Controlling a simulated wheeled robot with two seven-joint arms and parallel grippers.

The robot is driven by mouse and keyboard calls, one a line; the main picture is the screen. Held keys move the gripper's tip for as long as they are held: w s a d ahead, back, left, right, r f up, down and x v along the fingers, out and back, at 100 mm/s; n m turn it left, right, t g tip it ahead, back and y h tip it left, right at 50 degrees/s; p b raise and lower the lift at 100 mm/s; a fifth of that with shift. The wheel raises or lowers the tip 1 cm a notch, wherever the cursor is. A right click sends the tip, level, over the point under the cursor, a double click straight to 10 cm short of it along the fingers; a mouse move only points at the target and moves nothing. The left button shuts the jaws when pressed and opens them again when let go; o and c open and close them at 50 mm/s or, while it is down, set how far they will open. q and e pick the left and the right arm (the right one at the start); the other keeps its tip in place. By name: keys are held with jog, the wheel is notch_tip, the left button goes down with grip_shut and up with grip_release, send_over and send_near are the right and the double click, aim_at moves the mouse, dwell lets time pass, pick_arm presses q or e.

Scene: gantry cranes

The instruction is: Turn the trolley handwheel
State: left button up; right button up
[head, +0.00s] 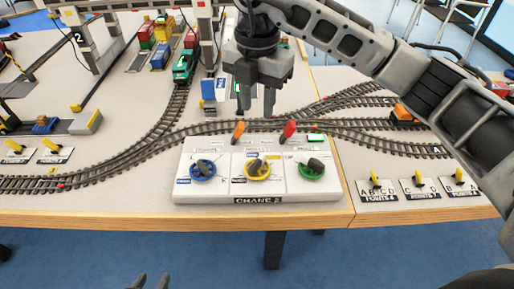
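A white control box (222,192) labelled CRANE 2 stands at the table's front edge. It bears three round handwheels with dark handles: blue (203,171), yellow (257,170) and green (312,170). Their small labels are too blurred to read, so I cannot tell which is the trolley handwheel. An orange lever (238,131) and a red lever (289,130) stand behind them. My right gripper (256,108) points down above the back of the box, open and empty, apart from the levers.
Model tracks (130,155) run behind and beside the box. A green locomotive (184,66) and an orange wagon (405,114) stand on them. Points switches with yellow levers (419,184) lie to the right, and two more (55,151) to the left. Crane legs (207,50) rise behind.

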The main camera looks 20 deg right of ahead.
aim_at(257, 161)
jog(key=shift+m, duration=0.3)
notch_tip(257, 161, down, 16)
jog(key=shift+p, duration=0.7)
grip_shut()
